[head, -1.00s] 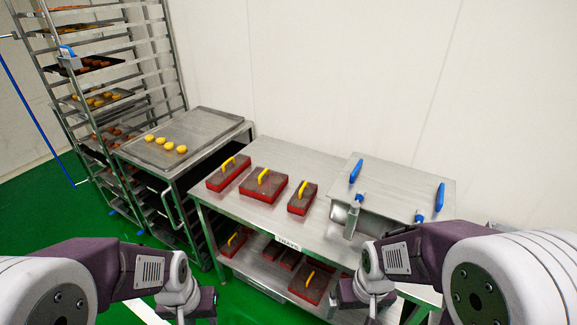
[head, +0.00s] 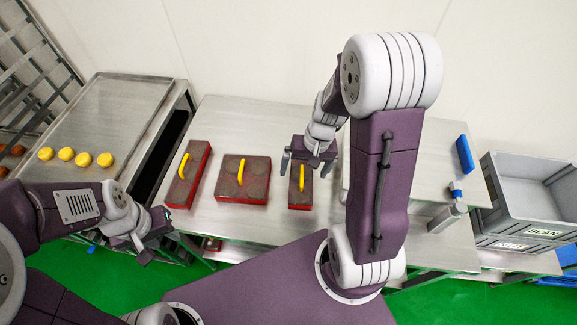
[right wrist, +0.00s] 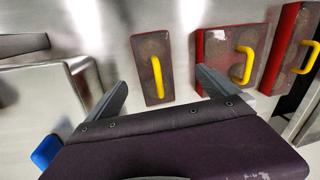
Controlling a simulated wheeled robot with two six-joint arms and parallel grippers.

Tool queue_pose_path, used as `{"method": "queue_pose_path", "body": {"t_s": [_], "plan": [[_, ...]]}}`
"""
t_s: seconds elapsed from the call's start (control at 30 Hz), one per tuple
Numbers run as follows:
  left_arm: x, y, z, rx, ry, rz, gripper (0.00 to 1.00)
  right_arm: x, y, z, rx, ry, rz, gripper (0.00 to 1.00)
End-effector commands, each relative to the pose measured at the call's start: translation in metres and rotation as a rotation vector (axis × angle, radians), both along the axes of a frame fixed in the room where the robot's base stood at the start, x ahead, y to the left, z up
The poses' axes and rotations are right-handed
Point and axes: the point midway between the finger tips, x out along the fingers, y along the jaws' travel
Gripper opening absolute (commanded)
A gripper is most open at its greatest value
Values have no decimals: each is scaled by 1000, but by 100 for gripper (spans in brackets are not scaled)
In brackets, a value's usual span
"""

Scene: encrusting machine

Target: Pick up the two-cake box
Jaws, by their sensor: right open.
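The two-cake box (head: 300,201) is the small red box with a brown top and a yellow handle, rightmost of three on the steel table. In the right wrist view the two-cake box (right wrist: 149,47) shows two round marks, one at each end of the handle. My right gripper (head: 306,166) is open above its far end. In the wrist view the fingers of the right gripper (right wrist: 163,90) stand apart on either side of the box, holding nothing. My left gripper (head: 151,241) hangs off the table's front left; its jaws are unclear.
A wider red box (head: 243,190) and a long narrow red box (head: 199,178) stand to the left on the steel table (head: 222,137). A tray (head: 120,105) with yellow cakes is further left. A steel machine (head: 425,165) and a grey crate (head: 540,235) are at right.

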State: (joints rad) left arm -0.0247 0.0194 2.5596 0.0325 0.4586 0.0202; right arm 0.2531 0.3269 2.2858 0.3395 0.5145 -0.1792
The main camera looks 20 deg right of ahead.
Motion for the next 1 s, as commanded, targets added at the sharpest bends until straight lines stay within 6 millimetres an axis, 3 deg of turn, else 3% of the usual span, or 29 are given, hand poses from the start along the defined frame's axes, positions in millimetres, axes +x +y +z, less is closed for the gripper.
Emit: {"method": "queue_pose_path", "body": {"t_s": [0.27, 0.5, 0.7, 0.9, 1.0], "plan": [[0, 0, 6, 0, 1, 0, 36, 11, -16, -5, 35, 7, -84, 98], [0, 0, -2, 0, 0, 0, 36, 13, -10, -39, 35, 9, -80, 98], [0, 0, -3, 0, 0, 0, 36, 14, -9, -47, 33, 9, -80, 98], [0, 0, -13, 0, 0, 0, 36, 19, -8, -85, 34, 11, -80, 98], [0, 0, -15, 0, 0, 0, 36, 20, -6, -94, 33, 9, -80, 98]]}}
